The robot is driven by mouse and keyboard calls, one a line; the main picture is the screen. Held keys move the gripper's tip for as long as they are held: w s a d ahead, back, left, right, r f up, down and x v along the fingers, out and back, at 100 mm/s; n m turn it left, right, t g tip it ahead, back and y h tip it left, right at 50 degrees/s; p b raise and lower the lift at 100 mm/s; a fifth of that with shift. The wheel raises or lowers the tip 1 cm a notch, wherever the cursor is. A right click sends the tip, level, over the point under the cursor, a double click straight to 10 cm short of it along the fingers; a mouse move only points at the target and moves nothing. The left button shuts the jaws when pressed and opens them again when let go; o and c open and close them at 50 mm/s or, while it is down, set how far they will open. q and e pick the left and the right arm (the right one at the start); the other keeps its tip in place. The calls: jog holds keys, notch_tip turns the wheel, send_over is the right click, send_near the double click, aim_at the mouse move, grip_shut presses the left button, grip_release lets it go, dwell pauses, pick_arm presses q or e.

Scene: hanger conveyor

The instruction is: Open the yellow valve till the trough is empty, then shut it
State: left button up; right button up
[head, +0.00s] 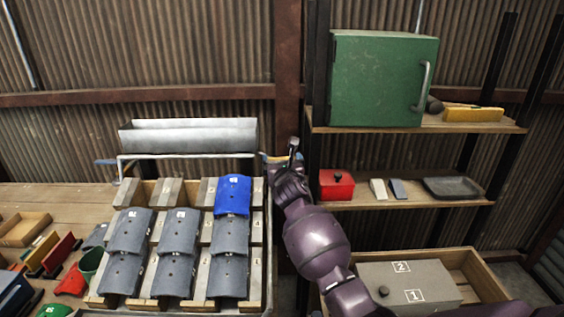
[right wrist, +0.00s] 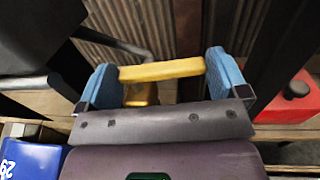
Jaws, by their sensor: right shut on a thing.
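The yellow valve handle (right wrist: 162,70) shows in the right wrist view as a bar spanning the gap between the two blue fingers of my right gripper (right wrist: 160,76). The gripper is shut on it. In the head view my right gripper (head: 284,168) is at the right end of the grey metal trough (head: 190,137) and mostly hides the valve. The trough lies on a pale rail frame behind the tile rack. Its inside and any liquid in it cannot be made out. My left gripper is not in view.
Below the trough a wooden rack (head: 94,298) holds several grey curved tiles and one blue tile (head: 233,195). Right of my arm are shelves with a green cabinet (head: 385,80), a red box (head: 336,186) and a dark tray (head: 453,188). A grey box (head: 410,284) sits lower right.

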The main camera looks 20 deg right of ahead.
jog(key=shift+s+a+f+m+g+h, duration=0.15)
jog(key=shift+m+g+h, duration=0.25)
jog(key=shift+m+h, duration=0.45)
jog(key=o, duration=0.9)
jog(key=shift+o, duration=0.2)
jog(key=v, duration=1)
jog(key=shift+s+a+p, duration=0.25)
jog(key=shift+s+p, duration=0.1)
